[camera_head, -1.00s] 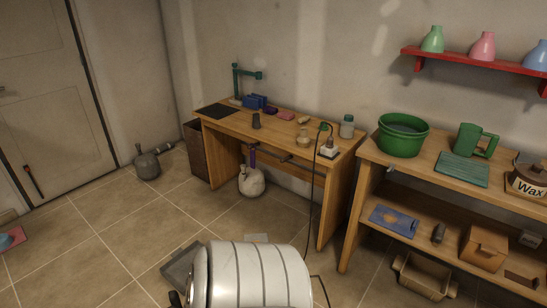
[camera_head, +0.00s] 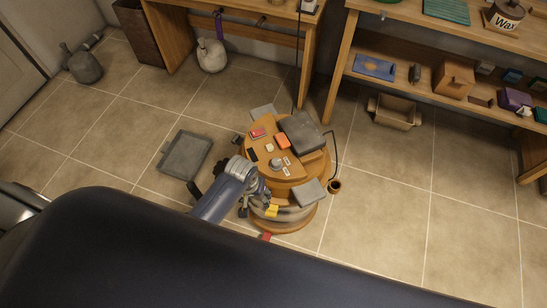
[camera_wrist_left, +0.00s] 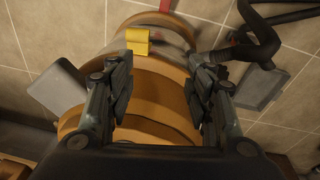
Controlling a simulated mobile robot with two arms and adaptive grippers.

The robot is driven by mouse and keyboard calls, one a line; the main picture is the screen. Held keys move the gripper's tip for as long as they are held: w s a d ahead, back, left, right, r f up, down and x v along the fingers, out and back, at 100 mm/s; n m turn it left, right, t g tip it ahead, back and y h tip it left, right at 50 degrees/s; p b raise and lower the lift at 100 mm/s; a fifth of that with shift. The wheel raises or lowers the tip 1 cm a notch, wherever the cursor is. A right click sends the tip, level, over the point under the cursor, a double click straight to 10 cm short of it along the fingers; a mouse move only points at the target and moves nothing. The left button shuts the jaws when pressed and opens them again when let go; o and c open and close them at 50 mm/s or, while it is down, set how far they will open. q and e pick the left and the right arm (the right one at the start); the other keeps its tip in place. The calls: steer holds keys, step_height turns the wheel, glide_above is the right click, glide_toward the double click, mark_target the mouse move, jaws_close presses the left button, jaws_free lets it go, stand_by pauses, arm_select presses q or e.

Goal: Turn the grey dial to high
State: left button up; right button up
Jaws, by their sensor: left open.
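A round wooden drum-like unit stands on the floor, its orange-brown top panel (camera_head: 262,150) carrying several small parts. A small grey round knob (camera_head: 276,164), which looks like the grey dial, sits on that panel. Its setting is too small to read. My left gripper (camera_head: 256,203) is low at the drum's front-left side, in front of the panel and apart from the knob. In the left wrist view, the left gripper (camera_wrist_left: 160,95) has its fingers wide apart with nothing held, over the drum's curved orange-brown body (camera_wrist_left: 155,90). The knob is not visible there. My right gripper is out of view.
A yellow block (camera_head: 271,210) is on the drum's front, also in the wrist view (camera_wrist_left: 137,40). Red and orange pieces lie on the panel, with a dark grey box (camera_head: 301,134) behind. A grey tray (camera_head: 187,154) lies left.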

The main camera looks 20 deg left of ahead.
arm_select(q)
step_height(320, 180, up, 8)
steer(key=n, duration=0.2)
glide_above(276, 161)
steer(key=s, duration=0.4)
steer(key=shift+f+g+p, duration=0.15)
steer(key=shift+g+p, duration=0.15)
steer(key=shift+p, duration=0.05)
steer(key=shift+n+g, duration=0.3)
steer(key=shift+n, duration=0.4)
steer(key=w+r, duration=0.2)
steer(key=r, duration=0.2)
steer(key=shift+w+d, duration=0.1)
steer(key=shift+w, duration=0.3)
steer(key=shift+n+y, duration=0.3)
steer(key=f, duration=0.5)
steer(key=w+f, duration=0.1)
steer(key=f, duration=0.2)
steer(key=shift+w+f+b, duration=0.1)
steer(key=shift+f+b, duration=0.2)
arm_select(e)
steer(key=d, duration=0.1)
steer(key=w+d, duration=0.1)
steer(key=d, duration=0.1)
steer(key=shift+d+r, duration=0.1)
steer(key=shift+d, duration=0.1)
